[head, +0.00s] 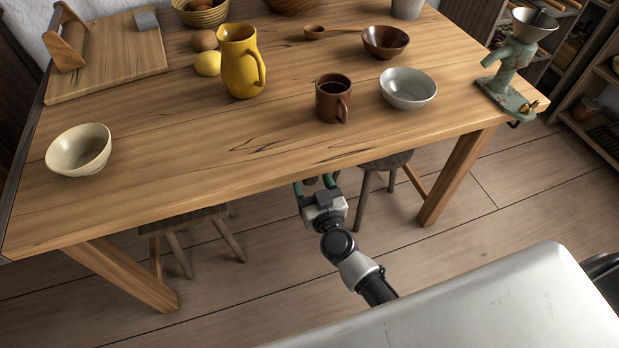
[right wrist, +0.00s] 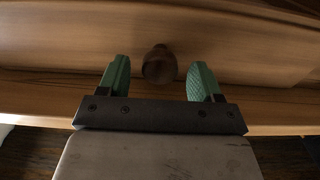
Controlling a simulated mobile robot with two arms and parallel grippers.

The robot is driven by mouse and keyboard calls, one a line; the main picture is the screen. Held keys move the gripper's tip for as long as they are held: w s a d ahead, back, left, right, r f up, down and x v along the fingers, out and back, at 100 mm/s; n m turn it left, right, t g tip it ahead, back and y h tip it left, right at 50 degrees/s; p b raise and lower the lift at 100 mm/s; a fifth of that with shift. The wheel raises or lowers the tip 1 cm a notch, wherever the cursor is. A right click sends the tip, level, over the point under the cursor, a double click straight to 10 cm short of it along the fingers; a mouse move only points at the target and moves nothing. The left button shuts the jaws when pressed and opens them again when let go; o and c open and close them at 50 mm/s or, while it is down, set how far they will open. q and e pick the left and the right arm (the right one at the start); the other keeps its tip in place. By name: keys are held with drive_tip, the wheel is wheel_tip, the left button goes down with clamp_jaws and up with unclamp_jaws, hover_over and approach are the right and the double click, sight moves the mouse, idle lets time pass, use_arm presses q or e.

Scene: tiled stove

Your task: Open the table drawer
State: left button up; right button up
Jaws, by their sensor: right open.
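The wooden table (head: 200,135) fills the middle of the head view. Its drawer front is hidden under the tabletop edge there. In the right wrist view a wooden drawer front (right wrist: 60,55) shows with a round dark brown knob (right wrist: 160,65). My right gripper (head: 316,182) is at the table's front edge, partly under it. In the right wrist view its two green fingers (right wrist: 158,80) are open, one on each side of the knob, with a gap on both sides. My left gripper is not in view.
On the tabletop are a cream bowl (head: 78,149), a yellow jug (head: 240,62), a brown mug (head: 333,98), a grey bowl (head: 408,88) and a green grinder (head: 514,62). Stools (head: 190,222) stand under the table. Floor in front is clear.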

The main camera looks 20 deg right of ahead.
drive_tip(key=shift+w, duration=1.05)
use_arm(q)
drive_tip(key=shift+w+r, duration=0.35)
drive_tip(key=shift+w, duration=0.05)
